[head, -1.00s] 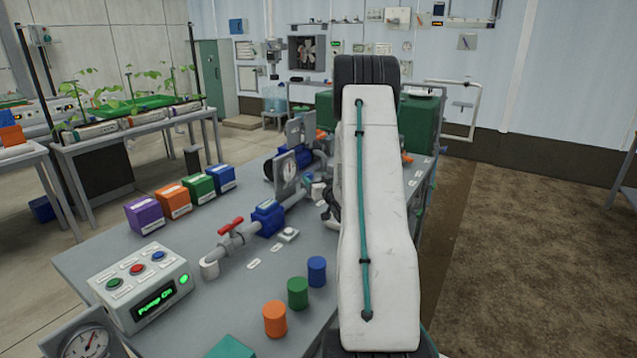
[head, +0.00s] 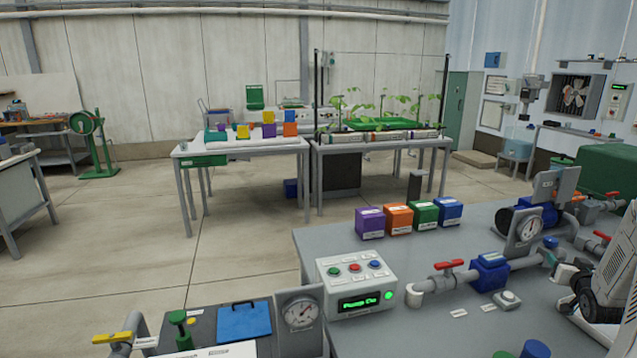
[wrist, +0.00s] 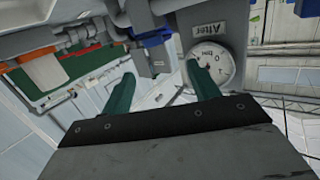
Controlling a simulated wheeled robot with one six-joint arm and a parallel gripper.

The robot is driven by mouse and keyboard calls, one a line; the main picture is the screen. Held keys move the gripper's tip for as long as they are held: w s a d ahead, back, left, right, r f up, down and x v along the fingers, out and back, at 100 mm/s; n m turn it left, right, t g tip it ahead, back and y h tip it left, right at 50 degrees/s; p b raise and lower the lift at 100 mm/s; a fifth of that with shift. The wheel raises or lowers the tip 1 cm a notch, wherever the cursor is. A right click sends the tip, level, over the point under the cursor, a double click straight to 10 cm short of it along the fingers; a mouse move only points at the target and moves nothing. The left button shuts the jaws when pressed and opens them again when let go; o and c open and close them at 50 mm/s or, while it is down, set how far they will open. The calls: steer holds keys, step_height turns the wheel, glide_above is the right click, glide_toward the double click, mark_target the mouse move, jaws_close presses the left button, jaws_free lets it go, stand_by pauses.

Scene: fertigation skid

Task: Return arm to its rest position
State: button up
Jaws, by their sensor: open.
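My gripper (wrist: 163,82) shows in the wrist view with its two teal fingers apart and nothing between them. A round white gauge (wrist: 211,68) on a grey plate lies beyond the right finger, with grey pipework around it. In the head view, part of my arm (head: 617,265), white with dark parts, stands at the right edge over the grey skid table (head: 440,325). The rest of the arm is cut off there, and I cannot make out the fingers in that view.
A control box (head: 356,282) reads "Pump On" with a green light lit. Several coloured boxes line the table's far edge. Open floor (head: 120,260) lies left.

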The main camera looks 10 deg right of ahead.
steer(key=s+f+g, duration=0.1)
steer(key=f, duration=0.1)
steer(key=s+f+g, duration=0.1)
steer(key=f+g, duration=0.1)
steer(key=s+a+f+m+g+y, duration=0.1)
steer(key=s+f, duration=0.1)
steer(key=shift+f+g, duration=0.15)
steer(key=shift+g, duration=0.25)
steer(key=a+g, duration=0.1)
steer(key=a, duration=0.1)
steer(key=s+a+g+y, duration=0.1)
steer(key=a, duration=0.1)
steer(key=s+a+g, duration=0.1)
steer(key=a, duration=0.1)
steer(key=shift+s+a+r+y, duration=0.1)
steer(key=shift+s+r+y, duration=0.1)
steer(key=shift+r+y, duration=0.2)
steer(key=s+a+r+n+g+y, duration=0.1)
steer(key=s+a+r, duration=0.6)
steer(key=a, duration=0.9)
steer(key=s+a+r+n+g+y, duration=0.2)
steer(key=s+a+r, duration=0.5)
steer(key=a, duration=0.9)
steer(key=s+a+r+n+g+y, duration=0.2)
steer(key=s+a+r+n, duration=0.2)
steer(key=a, duration=1.1)
steer(key=s+r, duration=0.3)
steer(key=r, duration=0.3)
steer(key=shift+a+n+y, duration=0.4)
steer(key=shift+r, duration=0.1)
